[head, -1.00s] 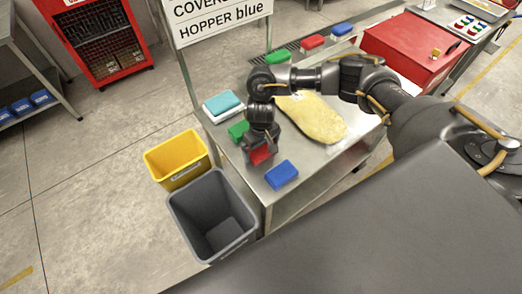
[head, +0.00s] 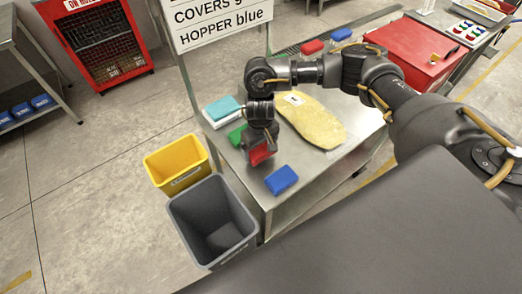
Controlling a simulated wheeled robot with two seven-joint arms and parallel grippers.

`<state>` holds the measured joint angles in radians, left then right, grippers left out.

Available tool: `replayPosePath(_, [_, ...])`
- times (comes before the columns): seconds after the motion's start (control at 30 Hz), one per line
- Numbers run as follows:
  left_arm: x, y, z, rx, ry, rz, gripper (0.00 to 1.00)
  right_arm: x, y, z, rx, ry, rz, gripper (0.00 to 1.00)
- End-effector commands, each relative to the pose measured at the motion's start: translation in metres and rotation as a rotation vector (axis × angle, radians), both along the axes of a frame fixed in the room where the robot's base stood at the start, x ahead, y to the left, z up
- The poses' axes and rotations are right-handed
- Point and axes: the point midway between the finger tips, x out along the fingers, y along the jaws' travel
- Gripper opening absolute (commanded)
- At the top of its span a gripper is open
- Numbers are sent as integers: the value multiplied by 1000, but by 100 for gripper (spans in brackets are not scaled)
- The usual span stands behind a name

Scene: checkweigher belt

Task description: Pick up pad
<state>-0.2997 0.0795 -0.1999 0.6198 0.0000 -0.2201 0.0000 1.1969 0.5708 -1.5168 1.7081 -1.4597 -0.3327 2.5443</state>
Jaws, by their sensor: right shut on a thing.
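My right gripper (head: 261,147) points down at the near left part of the steel table (head: 258,191). It is shut on a red pad (head: 262,154), which shows between and below the fingers. I cannot tell whether the red pad touches the table. A blue pad (head: 281,180) lies just to the right, near the front edge. A green pad (head: 237,135) lies behind and left of the gripper, partly hidden by it. A teal pad (head: 222,107) lies on a white item at the table's left edge. My left gripper is out of view.
A yellow bin (head: 177,164) and a grey bin (head: 212,222) stand on the floor left of the table. Another red pad (head: 312,47) and blue pad (head: 341,35) lie at the back. A sign (head: 222,20) stands behind.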

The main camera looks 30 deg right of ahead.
Motion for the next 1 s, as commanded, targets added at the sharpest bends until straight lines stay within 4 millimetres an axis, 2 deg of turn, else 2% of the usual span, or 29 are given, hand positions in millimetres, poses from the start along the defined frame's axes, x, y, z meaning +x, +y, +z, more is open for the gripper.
replayPosePath(0.03, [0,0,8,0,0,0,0,-6,8,17,-1,-2,13,68])
replayPosePath(0.2, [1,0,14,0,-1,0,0,-29,33,56,0,-4,15,68])
replayPosePath(0.27, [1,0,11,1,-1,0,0,-42,47,59,0,0,17,68])
replayPosePath(0.37, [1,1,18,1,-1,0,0,-61,67,74,0,1,17,68])
replayPosePath(0.4, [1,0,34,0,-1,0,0,-64,68,81,-2,6,5,68])
replayPosePath(0.7, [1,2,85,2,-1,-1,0,-79,86,89,0,5,4,68])
replayPosePath(1.0, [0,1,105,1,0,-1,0,-88,96,90,0,3,4,68])
